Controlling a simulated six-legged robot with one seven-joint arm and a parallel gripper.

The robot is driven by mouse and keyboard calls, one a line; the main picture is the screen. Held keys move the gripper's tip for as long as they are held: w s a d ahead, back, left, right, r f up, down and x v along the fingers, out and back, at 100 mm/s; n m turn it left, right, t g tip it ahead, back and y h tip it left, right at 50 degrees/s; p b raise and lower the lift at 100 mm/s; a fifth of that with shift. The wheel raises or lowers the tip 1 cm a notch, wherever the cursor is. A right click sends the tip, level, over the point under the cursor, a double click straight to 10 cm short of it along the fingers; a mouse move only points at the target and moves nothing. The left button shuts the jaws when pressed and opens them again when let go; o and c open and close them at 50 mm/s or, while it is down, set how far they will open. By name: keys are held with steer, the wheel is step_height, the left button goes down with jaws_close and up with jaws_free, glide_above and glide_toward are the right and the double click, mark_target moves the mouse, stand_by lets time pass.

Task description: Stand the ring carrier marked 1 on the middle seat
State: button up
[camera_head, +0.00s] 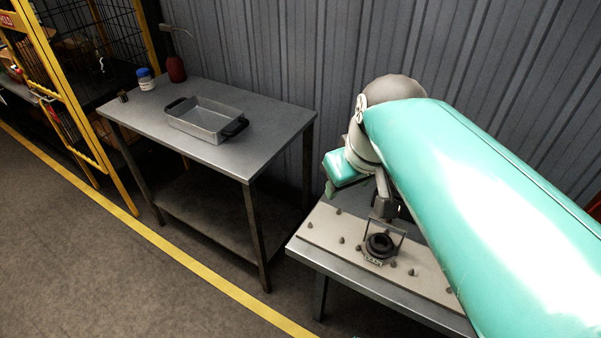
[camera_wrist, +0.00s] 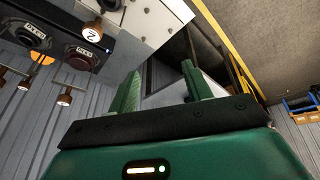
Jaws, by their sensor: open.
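In the head view, a dark ring carrier (camera_head: 380,245) with an upright frame-like handle and a small front label stands on a pale board (camera_head: 322,222). Its mark is too small to read. In the wrist view, a dark round piece with a label (camera_wrist: 30,30) and another one (camera_wrist: 83,56) show at the upper left; I cannot read which is marked 1. A white disc marked 2 (camera_wrist: 92,35) is beside them. My gripper (camera_wrist: 160,73) is open, its two green fingers apart with nothing between them. In the head view its fingertips (camera_head: 329,188) are above the board's far end, left of the carrier. I cannot identify the middle seat.
Several small cones (camera_head: 341,240) stand on the board. The left grey table (camera_head: 270,125) holds a metal tray (camera_head: 205,120) with black handles, a blue-lidded jar (camera_head: 146,80) and a red bottle (camera_head: 176,68). My teal arm hides the right table's right part. A corrugated wall stands behind.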

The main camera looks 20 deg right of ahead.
steer(key=s+a+f+m+t, duration=0.1)
steer(key=s+a+f, duration=0.2)
steer(key=s+a, duration=0.1)
steer(key=shift+s+a+f, duration=0.15)
steer(key=shift+a+f, duration=0.15)
steer(key=shift+a, duration=0.6)
steer(key=shift+c, duration=1.4)
steer(key=shift+s, duration=0.15)
